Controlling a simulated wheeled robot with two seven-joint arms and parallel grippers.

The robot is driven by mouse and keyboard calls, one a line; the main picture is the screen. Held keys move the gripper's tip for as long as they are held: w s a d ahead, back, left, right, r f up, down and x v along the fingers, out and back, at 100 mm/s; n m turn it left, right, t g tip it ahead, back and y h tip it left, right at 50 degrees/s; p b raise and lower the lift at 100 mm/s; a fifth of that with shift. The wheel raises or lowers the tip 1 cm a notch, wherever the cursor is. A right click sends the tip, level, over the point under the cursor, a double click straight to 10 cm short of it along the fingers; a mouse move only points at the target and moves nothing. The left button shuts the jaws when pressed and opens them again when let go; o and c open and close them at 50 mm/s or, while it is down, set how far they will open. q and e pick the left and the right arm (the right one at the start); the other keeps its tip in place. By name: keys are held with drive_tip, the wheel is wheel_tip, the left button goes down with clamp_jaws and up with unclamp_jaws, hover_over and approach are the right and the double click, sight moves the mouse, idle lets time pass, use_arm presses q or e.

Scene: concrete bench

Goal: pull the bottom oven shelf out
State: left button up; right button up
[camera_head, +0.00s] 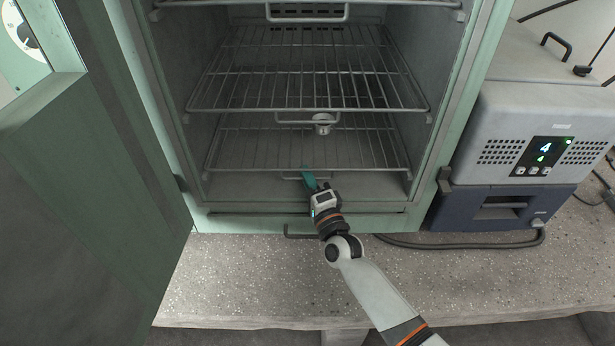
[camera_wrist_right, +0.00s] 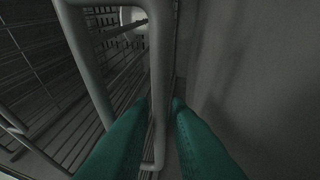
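The bottom oven shelf (camera_head: 250,150) is a wire rack low in the oven, pushed in level. Its thin front handle (camera_head: 290,179) sticks out at the middle, partly behind my right gripper. My right gripper (camera_head: 307,174) has teal fingers and reaches in from the lower right to that handle. In the right wrist view the handle bar (camera_wrist_right: 160,125) runs between the two fingers (camera_wrist_right: 162,103). A narrow gap seems to show between the bar and the right finger, so the fingers look open around it. My left gripper is out of view.
The middle shelf (camera_head: 300,92) lies above. The green oven door (camera_head: 90,170) is open at left. A grey device (camera_head: 540,130) stands at right. The speckled bench (camera_head: 260,285) is clear in front, with a cable (camera_head: 450,245) along its right side.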

clamp_jaws()
drive_tip(key=shift+s, duration=0.45)
drive_tip(key=s+p, duration=0.5)
drive_tip(key=s, duration=1.6)
drive_tip(key=shift+s+p, duration=0.3)
drive_tip(key=shift+s, duration=0.1)
unclamp_jaws()
